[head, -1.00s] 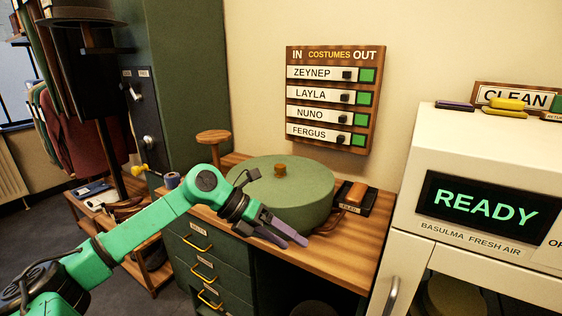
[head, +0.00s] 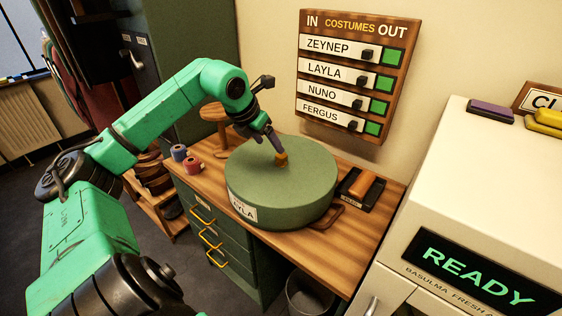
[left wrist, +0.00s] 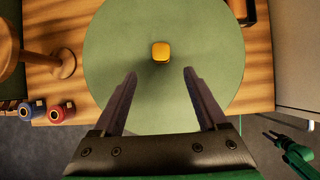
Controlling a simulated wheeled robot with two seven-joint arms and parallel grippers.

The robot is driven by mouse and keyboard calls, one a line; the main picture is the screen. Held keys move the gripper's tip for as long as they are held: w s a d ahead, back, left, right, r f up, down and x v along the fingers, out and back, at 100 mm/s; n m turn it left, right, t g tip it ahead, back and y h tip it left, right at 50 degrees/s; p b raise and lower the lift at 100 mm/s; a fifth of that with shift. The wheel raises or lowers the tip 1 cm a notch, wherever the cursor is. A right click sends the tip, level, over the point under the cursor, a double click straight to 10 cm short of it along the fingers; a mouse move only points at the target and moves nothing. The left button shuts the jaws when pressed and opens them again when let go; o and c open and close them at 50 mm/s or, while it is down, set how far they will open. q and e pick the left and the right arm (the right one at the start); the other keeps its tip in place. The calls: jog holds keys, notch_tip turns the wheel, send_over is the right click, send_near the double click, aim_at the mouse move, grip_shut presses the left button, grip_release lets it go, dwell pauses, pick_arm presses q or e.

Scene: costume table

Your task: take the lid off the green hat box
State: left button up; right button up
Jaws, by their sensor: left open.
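The round green hat box (head: 282,205) stands on the wooden table with its lid (head: 310,165) on. A label reading "LAYLA", partly cut, is on its front. A small yellow-brown knob (head: 282,159) sits at the middle of the lid. My left gripper (head: 274,140) is above the lid, close to the knob. In the left wrist view the open fingers (left wrist: 160,77) point toward the knob (left wrist: 161,52), which lies just beyond the fingertips, roughly centred between them. The gripper holds nothing. My right gripper is not identifiable in the head view.
A wooden stand (head: 214,112) and two thread spools (head: 179,152) are left of the box. A dark tray with an orange-brown handle (head: 362,185) is right of it. The costume board (head: 352,75) hangs behind. A white machine (head: 470,190) stands at the right.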

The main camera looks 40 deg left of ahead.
aim_at(279, 156)
pick_arm(q)
jog(key=p+x, duration=0.1)
jog(key=x, duration=0.1)
jog(key=p+x, duration=0.1)
jog(key=x, duration=0.2)
jog(key=w+p+x, duration=0.1)
jog(key=p+x, duration=0.1)
jog(key=shift+d+r, duration=0.1)
jog(key=shift+d, duration=0.05)
jog(key=shift+w+f, duration=0.15)
jog(key=shift+f, duration=0.2)
jog(key=shift+w+f, duration=0.1)
jog(key=shift+f, duration=0.05)
grip_shut()
dwell(0.6)
